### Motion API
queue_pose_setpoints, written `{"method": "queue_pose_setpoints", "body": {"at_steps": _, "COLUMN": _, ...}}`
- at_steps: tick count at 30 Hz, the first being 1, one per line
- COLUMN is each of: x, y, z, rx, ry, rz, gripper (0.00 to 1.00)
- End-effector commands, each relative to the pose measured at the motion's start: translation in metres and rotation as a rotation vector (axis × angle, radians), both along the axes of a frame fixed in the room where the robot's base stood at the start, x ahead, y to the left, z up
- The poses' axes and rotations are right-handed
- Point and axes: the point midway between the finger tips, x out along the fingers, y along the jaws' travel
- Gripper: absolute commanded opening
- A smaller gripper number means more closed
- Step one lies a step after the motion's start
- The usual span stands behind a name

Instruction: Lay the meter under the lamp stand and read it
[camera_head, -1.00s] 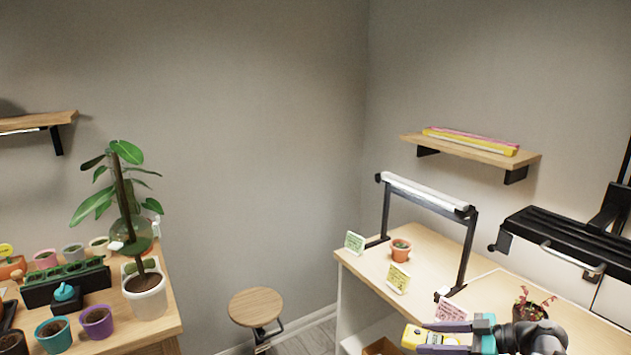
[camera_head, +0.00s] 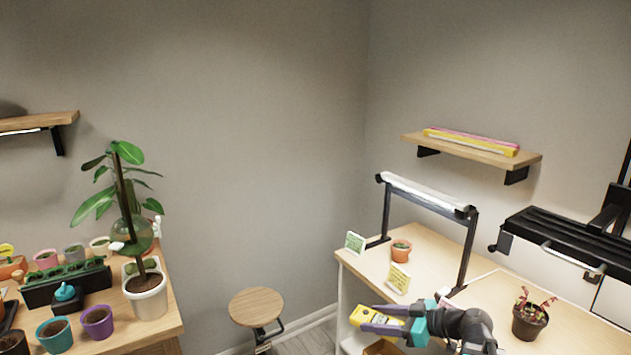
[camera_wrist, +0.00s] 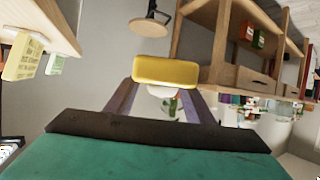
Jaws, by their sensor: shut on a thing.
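The yellow meter (camera_head: 368,317) is held between the purple fingers of my gripper (camera_head: 384,320), in front of the right bench's near edge in the head view. In the wrist view the meter (camera_wrist: 165,72) shows as a yellow block across the tips of my gripper (camera_wrist: 164,88); its face is not readable. The lamp stand (camera_head: 472,245) is a dark frame with a pale lamp bar on the right bench (camera_head: 425,243). It stands beyond my gripper. A small terracotta pot (camera_head: 401,249) sits on the bench near the stand.
A green card (camera_head: 355,242) and a yellow card (camera_head: 398,278) stand near the bench edge. A dark pot with a reddish plant (camera_head: 529,321) stands to the right of my arm. A round stool (camera_head: 256,307) stands between the benches. Bench surface under the lamp bar looks mostly clear.

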Motion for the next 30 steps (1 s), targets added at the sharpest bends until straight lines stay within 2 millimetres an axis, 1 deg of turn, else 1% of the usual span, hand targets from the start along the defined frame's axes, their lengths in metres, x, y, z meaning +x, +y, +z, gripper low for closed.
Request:
{"method": "queue_pose_setpoints", "body": {"at_steps": 3, "x": 0.0068, "y": -0.0044, "z": 0.0007, "rx": 0.002, "ry": -0.001, "rz": -0.036, "gripper": 0.18}}
{"method": "queue_pose_setpoints", "body": {"at_steps": 6, "x": 0.0089, "y": -0.0061, "z": 0.0008, "rx": 0.005, "ry": 0.001, "rz": -0.049, "gripper": 0.18}}
{"method": "queue_pose_setpoints", "body": {"at_steps": 30, "x": 0.0084, "y": -0.0059, "z": 0.0007, "rx": 0.005, "ry": 0.003, "rz": -0.047, "gripper": 0.18}}
